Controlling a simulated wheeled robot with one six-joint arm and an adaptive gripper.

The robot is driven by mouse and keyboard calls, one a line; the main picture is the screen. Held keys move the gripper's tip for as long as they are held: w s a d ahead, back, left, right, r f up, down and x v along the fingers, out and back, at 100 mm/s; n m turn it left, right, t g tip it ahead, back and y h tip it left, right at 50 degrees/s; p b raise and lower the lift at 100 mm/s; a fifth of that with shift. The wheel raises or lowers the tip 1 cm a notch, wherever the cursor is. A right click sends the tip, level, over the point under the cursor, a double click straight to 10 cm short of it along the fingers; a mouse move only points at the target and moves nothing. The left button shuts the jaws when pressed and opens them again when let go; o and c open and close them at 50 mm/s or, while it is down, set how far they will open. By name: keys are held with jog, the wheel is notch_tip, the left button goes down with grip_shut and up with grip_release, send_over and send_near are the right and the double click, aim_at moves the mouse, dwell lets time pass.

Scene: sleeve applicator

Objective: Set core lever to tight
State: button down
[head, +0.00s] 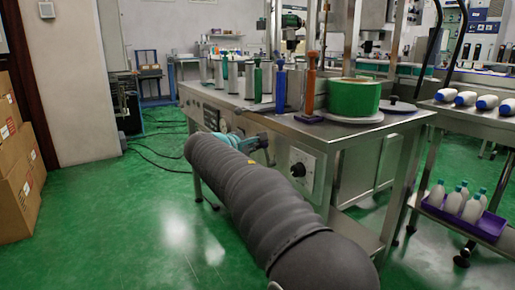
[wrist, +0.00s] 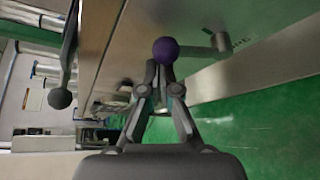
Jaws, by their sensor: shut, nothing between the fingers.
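A lever with a purple ball knob (wrist: 165,50) and a grey metal arm (wrist: 220,42) stands out from the steel machine front in the wrist view. My gripper (wrist: 160,72) is shut and empty. Its fingertips are right at the purple knob and overlap its lower edge in the picture; I cannot tell whether they touch. A second lever with a dark ball knob (wrist: 60,98) is further left. Which lever is the core lever is not readable. In the head view my arm hides most of the gripper and the levers.
The steel machine table (head: 400,122) carries a green roll (head: 353,97) and upright green, blue and orange tools. A black dial (head: 298,170) is on its front. A purple tray of bottles (head: 466,215) is at right, cartons (head: 17,165) at left. Green floor is clear at left; cables lie behind.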

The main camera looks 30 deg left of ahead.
jog(key=shift+s+d+r, duration=0.2)
jog(key=shift+d+r, duration=0.05)
jog(key=shift+d, duration=0.2)
jog(key=shift+s+d+r, duration=0.15)
jog(key=shift+d+r, duration=0.05)
jog(key=shift+d, duration=0.4)
jog(key=shift+r, duration=0.1)
jog(key=a+p, duration=0.4)
jog(key=p, duration=0.1)
jog(key=s, duration=0.9)
jog(key=shift+d+f+b, duration=0.25)
jog(key=shift+f+b, duration=0.1)
jog(key=shift+b, duration=0.1)
jog(key=shift+s, duration=0.1)
